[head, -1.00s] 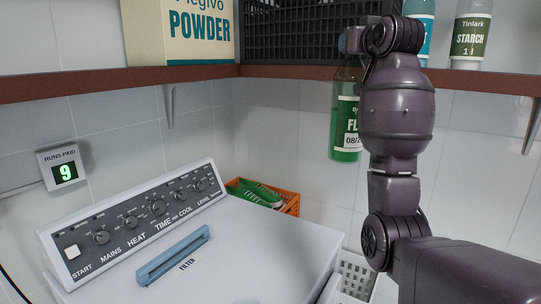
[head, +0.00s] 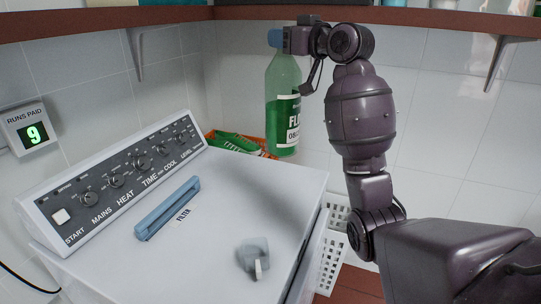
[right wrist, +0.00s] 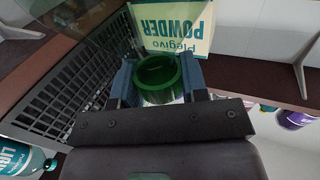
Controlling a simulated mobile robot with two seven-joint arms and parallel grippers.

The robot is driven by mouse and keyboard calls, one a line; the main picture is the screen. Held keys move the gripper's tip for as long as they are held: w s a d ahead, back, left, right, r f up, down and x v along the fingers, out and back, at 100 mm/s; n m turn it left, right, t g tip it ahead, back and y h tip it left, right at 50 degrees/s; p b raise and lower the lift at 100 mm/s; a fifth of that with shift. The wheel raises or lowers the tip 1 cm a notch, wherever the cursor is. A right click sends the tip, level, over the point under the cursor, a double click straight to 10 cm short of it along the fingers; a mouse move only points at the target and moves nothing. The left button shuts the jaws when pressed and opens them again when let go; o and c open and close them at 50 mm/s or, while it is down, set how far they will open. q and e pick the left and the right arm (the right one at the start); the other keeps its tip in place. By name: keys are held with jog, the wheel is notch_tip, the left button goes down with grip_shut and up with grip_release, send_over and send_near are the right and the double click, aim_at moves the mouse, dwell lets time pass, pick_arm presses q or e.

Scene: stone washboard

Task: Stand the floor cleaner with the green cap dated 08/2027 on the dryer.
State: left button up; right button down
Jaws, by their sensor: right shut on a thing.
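The floor cleaner (head: 283,105) is a clear green bottle with a white label reading "FL" and a partly visible "08/"; the rest of the date is covered or unreadable. It hangs roughly upright from my right gripper (head: 276,39). In the right wrist view my blue fingers (right wrist: 157,82) are shut on either side of its green cap (right wrist: 156,72). The dryer (head: 225,210) is white with a sloped control panel and a flat top. The bottle is above the back right part of the dryer, clear of its top. My left gripper is out of view.
On the dryer top are a blue filter handle (head: 167,208) and a small blue-grey object (head: 253,258). An orange crate (head: 269,147) with green shoes sits behind. A white basket (head: 333,245) stands right. The brown shelf (head: 110,20) runs above.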

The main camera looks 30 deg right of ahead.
aim_at(280, 126)
jog(key=shift+s+a+f, duration=0.1)
jog(key=shift+a+f, duration=0.15)
jog(key=shift+a, duration=0.15)
jog(key=shift+f+y, duration=0.3)
jog(key=shift+f, duration=0.05)
notch_tip(280, 126, down, 14)
jog(key=shift+f, duration=0.2)
jog(key=shift+f+b, duration=0.3)
jog(key=shift+f, duration=2.2)
jog(key=shift+f, duration=0.15)
jog(key=c, duration=0.6)
grip_release()
jog(key=shift+c, duration=0.2)
